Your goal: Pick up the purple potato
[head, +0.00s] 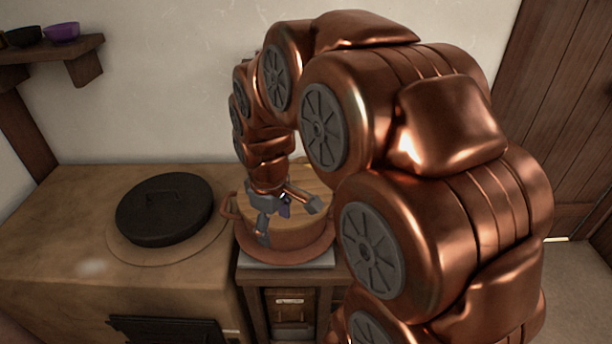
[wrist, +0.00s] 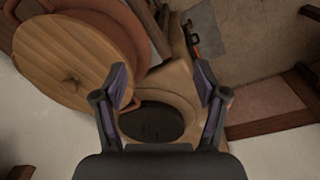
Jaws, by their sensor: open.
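I see no purple potato in either view. My gripper (head: 290,218) is open, and nothing shows between its fingers. In the head view it appears in front of a round brown pot (head: 290,239) with a wooden lid (head: 312,180). In the wrist view the two fingers of my gripper (wrist: 160,74) are spread wide. The wooden lid (wrist: 58,62) lies to their left there, and a dark round lid (wrist: 152,121) shows beyond and between them. Whether anything is inside the pot is hidden.
A tan stove (head: 60,225) with a black round lid (head: 165,209) stands left of the pot. A small cabinet (head: 250,292) is under the pot. A wall shelf (head: 50,48) at upper left holds a purple bowl (head: 62,32). A wooden door (head: 560,100) is at right.

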